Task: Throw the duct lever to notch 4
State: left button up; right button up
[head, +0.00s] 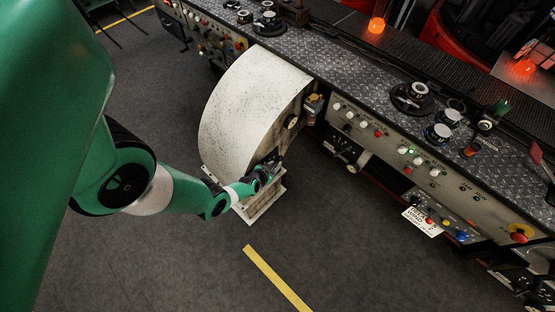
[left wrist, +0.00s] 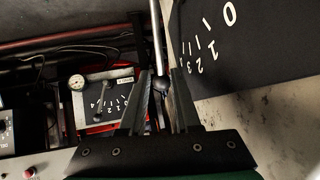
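My left gripper (left wrist: 161,75) is open in the left wrist view, with one finger on each side of a dark ball knob. The knob (left wrist: 160,84) is at the end of a pale lever rod (left wrist: 156,35) that comes down from the top edge. Gaps show between knob and fingers. A black plate (left wrist: 240,50) with white digits from 0 to 3 and tick marks lies to the right of the rod; I cannot tell the lever's notch. In the head view my left gripper (head: 266,172) is at the lower front of a speckled white curved housing (head: 245,105).
A smaller numbered panel (left wrist: 112,103) with a handle and a round gauge (left wrist: 77,82) is left of the fingers. A long control bench (head: 360,90) with knobs and buttons runs right of the housing. The floor (head: 180,255) in front is clear, with a yellow line (head: 275,277).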

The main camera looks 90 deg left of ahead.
pick_arm(q)
jog(key=p+v, duration=0.3)
jog(key=v, duration=0.3)
pick_arm(e)
notch_tip(320, 180, up, 5)
jog(key=shift+r, duration=0.1)
